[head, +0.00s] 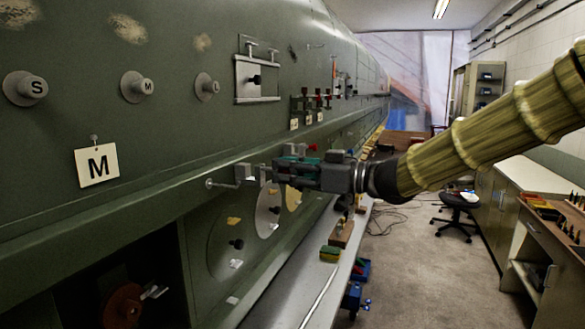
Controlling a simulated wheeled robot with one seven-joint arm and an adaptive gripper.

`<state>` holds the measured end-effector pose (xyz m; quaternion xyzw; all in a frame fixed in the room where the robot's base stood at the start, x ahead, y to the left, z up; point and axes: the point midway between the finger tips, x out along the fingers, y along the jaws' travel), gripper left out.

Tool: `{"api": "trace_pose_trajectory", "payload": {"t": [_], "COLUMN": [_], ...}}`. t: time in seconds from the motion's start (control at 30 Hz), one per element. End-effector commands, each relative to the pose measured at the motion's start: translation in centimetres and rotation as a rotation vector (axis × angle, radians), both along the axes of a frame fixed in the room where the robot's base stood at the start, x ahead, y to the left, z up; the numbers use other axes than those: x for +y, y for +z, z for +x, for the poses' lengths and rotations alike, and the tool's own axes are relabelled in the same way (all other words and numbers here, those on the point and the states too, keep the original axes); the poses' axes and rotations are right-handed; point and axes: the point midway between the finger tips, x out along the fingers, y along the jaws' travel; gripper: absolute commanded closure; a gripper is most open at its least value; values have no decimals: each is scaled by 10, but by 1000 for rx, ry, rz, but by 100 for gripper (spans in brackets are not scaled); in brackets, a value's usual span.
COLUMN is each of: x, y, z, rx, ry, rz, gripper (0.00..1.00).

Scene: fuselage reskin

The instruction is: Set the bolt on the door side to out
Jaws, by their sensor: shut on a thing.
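My gripper (254,173) reaches in from the right, close to the green fuselage skin (170,195) just above its lower ledge. Its fingertips are closed at the end of a thin metal rod (222,185), which stands out from a small round fitting on the skin. This rod appears to be the bolt. The fingers hide the part they hold, so I cannot tell how far the bolt is drawn.
An M tag (97,162) hangs below. A metal plate (257,78) and red-topped pegs (317,99) are above my gripper. A dark opening with a brown wheel (124,306) is at lower left.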

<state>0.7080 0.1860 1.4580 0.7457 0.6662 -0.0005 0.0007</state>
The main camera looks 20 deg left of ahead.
Motion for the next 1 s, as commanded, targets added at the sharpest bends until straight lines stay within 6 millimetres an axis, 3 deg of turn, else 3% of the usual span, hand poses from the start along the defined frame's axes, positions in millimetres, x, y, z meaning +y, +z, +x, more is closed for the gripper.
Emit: {"api": "trace_pose_trajectory", "payload": {"t": [0.07, 0.1, 0.2, 0.63, 1.0], "x": [-1, -2, -1, -7, -68], "y": [-1, -1, -1, 0, 1], "z": [0, 1, 0, -1, -7], "rx": [1, 1, 1, 0, 0], "ry": [-1, -1, -1, -1, -2], "rz": [0, 0, 0, 0, 1], "gripper": [100, 76, 59, 59, 59]}}
